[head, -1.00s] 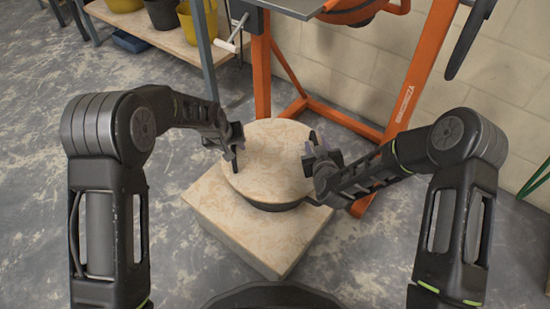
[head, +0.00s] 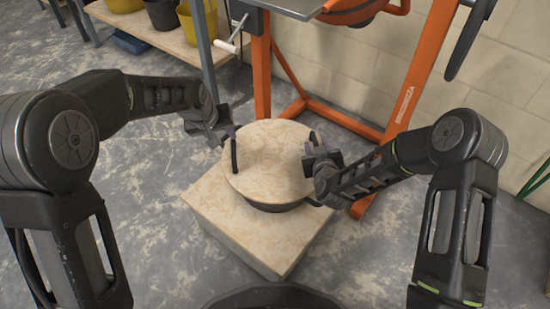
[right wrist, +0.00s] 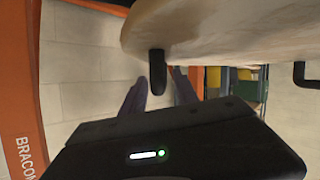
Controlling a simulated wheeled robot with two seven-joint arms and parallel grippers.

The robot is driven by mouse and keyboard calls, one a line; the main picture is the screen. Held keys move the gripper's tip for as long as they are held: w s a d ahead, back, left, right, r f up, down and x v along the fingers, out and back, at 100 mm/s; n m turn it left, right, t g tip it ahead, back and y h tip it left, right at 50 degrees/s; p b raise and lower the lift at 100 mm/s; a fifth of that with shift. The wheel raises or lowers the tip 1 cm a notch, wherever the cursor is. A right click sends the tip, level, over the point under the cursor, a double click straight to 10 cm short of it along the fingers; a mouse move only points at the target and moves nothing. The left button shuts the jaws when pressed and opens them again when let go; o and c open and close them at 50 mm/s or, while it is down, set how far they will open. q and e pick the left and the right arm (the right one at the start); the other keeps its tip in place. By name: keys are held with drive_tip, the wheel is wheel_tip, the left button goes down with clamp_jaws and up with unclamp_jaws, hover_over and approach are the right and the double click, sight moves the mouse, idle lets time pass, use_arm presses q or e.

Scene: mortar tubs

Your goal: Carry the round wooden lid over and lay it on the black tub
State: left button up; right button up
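The round wooden lid (head: 268,165) lies on top of the black tub (head: 275,207), looking flat; only a dark strip of the tub's side shows under its near edge. The lid has a black handle at its left (head: 234,157) and another at its right (head: 310,150). My left gripper (head: 225,135) is open and empty, just left of the left handle. My right gripper (head: 315,160) is at the lid's right edge. In the right wrist view its fingers (right wrist: 160,92) are apart, with a black handle (right wrist: 157,72) between or just beyond the tips, and the lid's edge (right wrist: 215,30) above.
The tub stands on a pale square block (head: 245,235) on the grey floor. An orange frame (head: 375,130) stands close behind and right. A shelf with yellow and black buckets (head: 163,14) is at the back left. The floor left of the block is clear.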

idle(0.4)
drive_tip(key=v, duration=1.2)
